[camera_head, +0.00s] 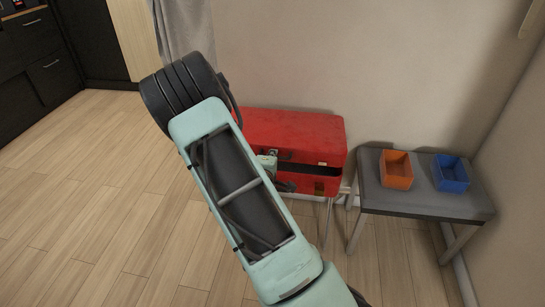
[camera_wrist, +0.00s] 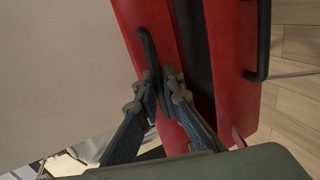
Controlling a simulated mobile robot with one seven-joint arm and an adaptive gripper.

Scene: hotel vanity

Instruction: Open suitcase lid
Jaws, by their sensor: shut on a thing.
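The red suitcase (camera_head: 300,130) stands against the wall on thin legs, partly behind my arm. Its lid (camera_head: 318,142) is slightly raised, and a dark gap shows under its right part. In the wrist view the red lid (camera_wrist: 137,22) is on the left, the dark gap (camera_wrist: 193,45) beside it, and the red base (camera_wrist: 228,60) on the right. A black handle (camera_wrist: 147,52) on the lid runs between my fingers. My gripper (camera_wrist: 158,82) is shut on this handle. In the head view my gripper (camera_head: 283,184) is at the suitcase front, mostly hidden.
A grey table (camera_head: 420,202) stands right of the suitcase, holding an orange box (camera_head: 397,172) and a blue box (camera_head: 451,175). A second black handle (camera_wrist: 263,45) is on the base. The wall is close behind; wooden floor (camera_head: 90,200) is clear at left.

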